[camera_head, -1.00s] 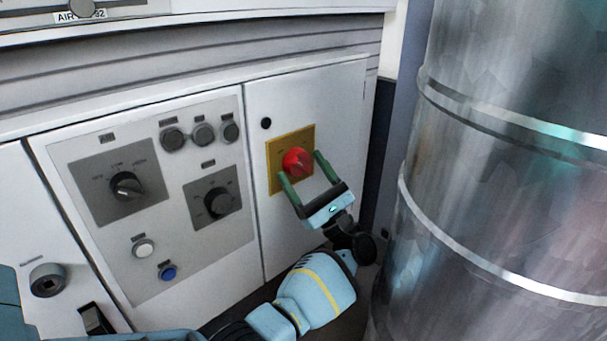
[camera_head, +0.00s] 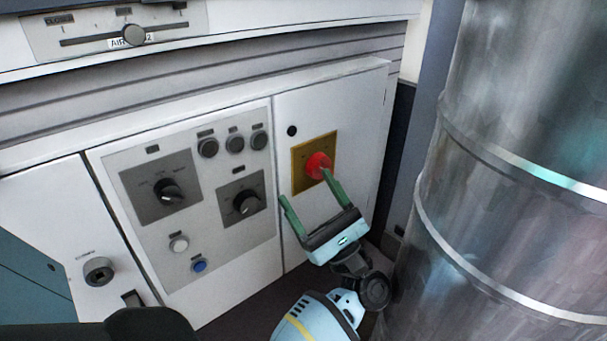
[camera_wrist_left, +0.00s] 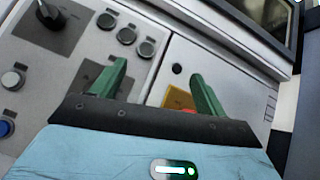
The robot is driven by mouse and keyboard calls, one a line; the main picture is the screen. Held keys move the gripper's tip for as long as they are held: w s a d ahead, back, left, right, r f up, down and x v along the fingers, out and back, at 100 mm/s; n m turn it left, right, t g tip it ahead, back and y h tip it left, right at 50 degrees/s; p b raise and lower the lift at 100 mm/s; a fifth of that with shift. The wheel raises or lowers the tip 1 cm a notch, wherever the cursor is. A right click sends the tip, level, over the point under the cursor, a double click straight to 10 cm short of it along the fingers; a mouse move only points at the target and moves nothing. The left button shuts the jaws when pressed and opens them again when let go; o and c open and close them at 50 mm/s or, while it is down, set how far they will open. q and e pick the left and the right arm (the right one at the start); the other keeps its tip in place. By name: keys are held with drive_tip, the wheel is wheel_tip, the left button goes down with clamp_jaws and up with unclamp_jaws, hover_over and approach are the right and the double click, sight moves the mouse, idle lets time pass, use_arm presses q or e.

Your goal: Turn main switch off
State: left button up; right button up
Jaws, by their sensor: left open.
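The main switch is a red rotary knob (camera_head: 318,164) on a yellow plate (camera_head: 300,178), on the white cabinet door. My left gripper (camera_head: 305,185) is open and empty, with green fingers. In the head view its right fingertip overlaps the knob's lower edge; its left fingertip lies left of and below the plate. I cannot tell whether the finger touches the knob. The knob's setting is unclear.
Left of the door is a grey panel (camera_head: 215,225) with two black dials, several round dark buttons, a white button and a blue button. A large metal cylinder (camera_head: 520,200) stands close on the right. A slider panel (camera_head: 75,42) is above.

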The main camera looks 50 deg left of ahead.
use_arm(q)
drive_tip(key=s, duration=0.1)
drive_tip(key=s+d, duration=0.1)
drive_tip(key=shift+s+d+r+p, duration=0.15)
drive_tip(key=shift+s+d+p, duration=0.15)
drive_tip(key=shift+s, duration=0.1)
use_arm(e)
drive_tip(key=shift+s+r, duration=0.45)
drive_tip(key=shift+w, duration=0.15)
